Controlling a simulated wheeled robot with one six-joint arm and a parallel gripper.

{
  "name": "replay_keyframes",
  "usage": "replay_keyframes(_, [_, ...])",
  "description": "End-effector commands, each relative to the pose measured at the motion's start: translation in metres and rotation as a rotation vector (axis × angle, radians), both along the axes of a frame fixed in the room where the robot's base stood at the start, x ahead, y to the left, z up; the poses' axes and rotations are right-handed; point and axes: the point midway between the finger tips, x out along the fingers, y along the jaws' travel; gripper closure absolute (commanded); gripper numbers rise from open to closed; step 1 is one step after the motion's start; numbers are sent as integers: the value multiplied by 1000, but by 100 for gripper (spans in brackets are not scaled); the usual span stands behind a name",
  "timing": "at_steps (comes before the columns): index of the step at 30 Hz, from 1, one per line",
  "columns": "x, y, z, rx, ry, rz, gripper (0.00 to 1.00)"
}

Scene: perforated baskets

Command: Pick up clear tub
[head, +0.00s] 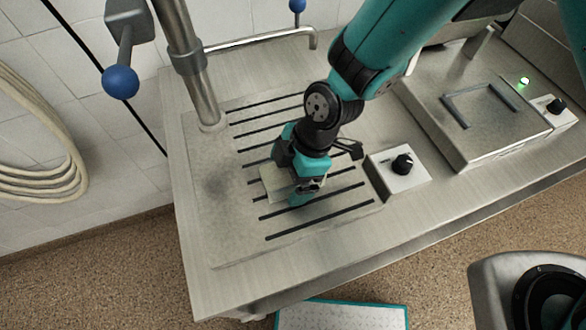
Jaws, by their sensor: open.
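A pale, see-through tub (271,184) sits on the slotted metal drain area of the counter, left of the middle of the head view. Only its left part shows; my gripper covers the rest. My gripper (302,192) is teal and black and points down at the tub, right over or beside its right part. The jaws are open. The fingertips are small and partly hidden by the gripper body, so I cannot tell whether they touch the tub or stand around it.
A metal appliance (470,110) is farther right. A teal-edged white perforated thing (340,316) lies below the counter's front edge.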

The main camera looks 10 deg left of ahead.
Motion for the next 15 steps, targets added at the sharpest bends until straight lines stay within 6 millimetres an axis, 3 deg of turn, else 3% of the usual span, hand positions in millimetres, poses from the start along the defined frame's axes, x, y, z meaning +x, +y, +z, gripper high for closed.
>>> replay_keyframes(15, [-1,2,-6,1,-1,1,4])
